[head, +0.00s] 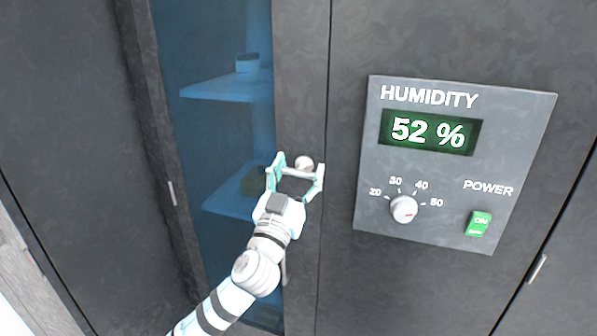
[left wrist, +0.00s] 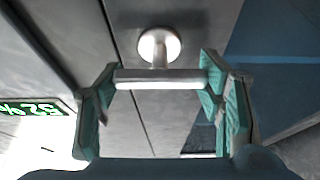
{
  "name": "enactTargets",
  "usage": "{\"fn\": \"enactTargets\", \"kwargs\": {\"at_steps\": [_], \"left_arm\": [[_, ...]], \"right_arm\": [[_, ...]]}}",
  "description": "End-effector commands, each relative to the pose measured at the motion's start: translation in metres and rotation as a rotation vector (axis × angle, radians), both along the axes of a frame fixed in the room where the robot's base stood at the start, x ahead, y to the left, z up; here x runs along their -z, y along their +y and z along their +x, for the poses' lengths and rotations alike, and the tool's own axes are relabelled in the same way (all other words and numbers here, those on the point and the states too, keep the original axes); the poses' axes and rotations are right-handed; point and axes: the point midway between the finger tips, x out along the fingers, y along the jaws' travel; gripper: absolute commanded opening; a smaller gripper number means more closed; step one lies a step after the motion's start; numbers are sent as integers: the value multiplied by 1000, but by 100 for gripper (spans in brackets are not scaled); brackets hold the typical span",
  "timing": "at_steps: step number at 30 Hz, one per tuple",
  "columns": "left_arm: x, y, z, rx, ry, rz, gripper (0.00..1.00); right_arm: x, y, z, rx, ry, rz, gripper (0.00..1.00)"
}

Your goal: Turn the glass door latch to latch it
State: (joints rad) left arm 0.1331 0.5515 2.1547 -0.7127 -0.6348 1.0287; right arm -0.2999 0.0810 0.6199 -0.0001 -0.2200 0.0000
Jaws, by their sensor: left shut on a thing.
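The glass door (head: 222,140) is a blue-tinted pane in a dark frame, and it appears closed. Its latch (head: 304,162) is a pale metal round boss with a short bar handle on the frame to the right of the glass. The bar lies roughly crosswise, nearly horizontal. My left gripper (head: 299,167) is shut on the bar, with one finger at each end. In the left wrist view the latch bar (left wrist: 160,78) spans between the two teal-padded fingers, with the round boss behind it. My right gripper is not in view.
A grey control panel (head: 450,215) right of the latch carries a green humidity display (head: 428,132) reading 52 %, a round dial (head: 403,209) and a green power switch (head: 478,223) marked ON. Shelves (head: 225,86) show behind the glass. Dark cabinet panels stand on both sides.

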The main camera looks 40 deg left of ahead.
Motion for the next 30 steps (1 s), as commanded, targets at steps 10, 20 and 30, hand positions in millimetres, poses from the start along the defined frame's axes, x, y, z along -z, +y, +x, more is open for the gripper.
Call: {"fn": "enactTargets", "kwargs": {"at_steps": [10, 20, 30], "left_arm": [[-1, 0, 0, -1, 63, 180, 34], [-2, -2, 1, 0, 164, 468, 34], [-3, -3, 1, 0, 272, 771, 34]], "right_arm": [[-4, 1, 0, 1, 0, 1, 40], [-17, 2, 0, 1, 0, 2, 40], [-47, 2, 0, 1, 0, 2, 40]]}}
